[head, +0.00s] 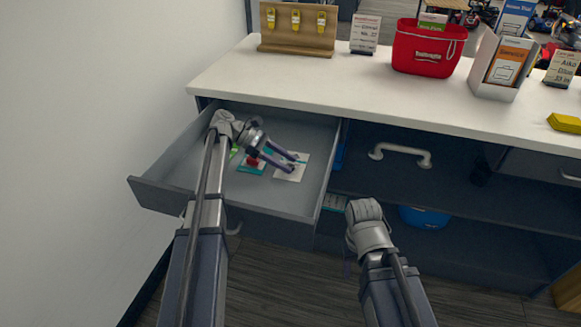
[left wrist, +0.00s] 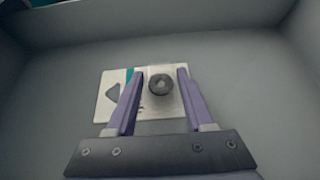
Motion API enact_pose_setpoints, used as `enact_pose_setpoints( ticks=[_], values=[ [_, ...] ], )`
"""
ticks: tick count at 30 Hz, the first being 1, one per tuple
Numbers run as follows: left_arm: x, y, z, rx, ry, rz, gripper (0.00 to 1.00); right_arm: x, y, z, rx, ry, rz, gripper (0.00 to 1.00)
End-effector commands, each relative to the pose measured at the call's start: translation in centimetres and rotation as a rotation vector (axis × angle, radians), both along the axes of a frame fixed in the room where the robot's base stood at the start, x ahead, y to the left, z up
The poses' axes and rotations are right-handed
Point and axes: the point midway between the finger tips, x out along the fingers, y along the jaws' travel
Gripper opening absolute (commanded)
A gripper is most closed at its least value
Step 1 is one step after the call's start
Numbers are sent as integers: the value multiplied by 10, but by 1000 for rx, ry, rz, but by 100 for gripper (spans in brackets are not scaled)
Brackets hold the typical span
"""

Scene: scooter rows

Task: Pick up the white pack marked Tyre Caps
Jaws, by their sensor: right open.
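A white pack (head: 297,173) lies flat in the open drawer (head: 268,202), near its right side. It also shows in the left wrist view (left wrist: 112,101), with a teal band, a dark triangle and a dark round cap; its lettering is too small to read. My left gripper (head: 297,163) is open over the pack. In the left wrist view its fingers (left wrist: 160,72) lie on either side of the round cap; I cannot tell whether they touch the pack. My right gripper (head: 348,262) is open below its wrist in front of the cabinet, mostly hidden.
A teal and red pack (head: 252,165) and a green item (head: 233,152) lie left in the drawer, partly behind my gripper. The white counter (head: 300,82) overhangs the drawer's back. A red basket (head: 428,52) stands on it. A blue bowl (head: 424,217) sits on the lower shelf.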

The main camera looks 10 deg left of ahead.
Motion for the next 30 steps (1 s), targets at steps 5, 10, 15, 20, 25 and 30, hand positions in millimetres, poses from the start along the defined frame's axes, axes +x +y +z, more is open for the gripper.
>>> enact_pose_setpoints(
  ticks=[5, 10, 15, 20, 25, 30],
  values=[
    [0, 0, 0, 0, 0, 0, 31, 0, 0, 0, 0, 0, 0, 53],
    [0, 0, 0, 0, 0, 0, 12, 0, 0, 0, 0, 0, 0, 53],
    [0, 0, 0, 0, 0, 0, 0, 0, 0, 0, 0, 0, 0, 53],
    [0, 0, 0, 0, 0, 0, 0, 0, 0, 0, 0, 0, 0, 53],
    [0, 0, 2, 0, 0, 0, 0, 0, 0, 2, 0, 0, 0, 53],
    [0, 0, 12, 0, 0, 0, 0, 0, 0, 12, 0, 0, 0, 53]
  ],
)
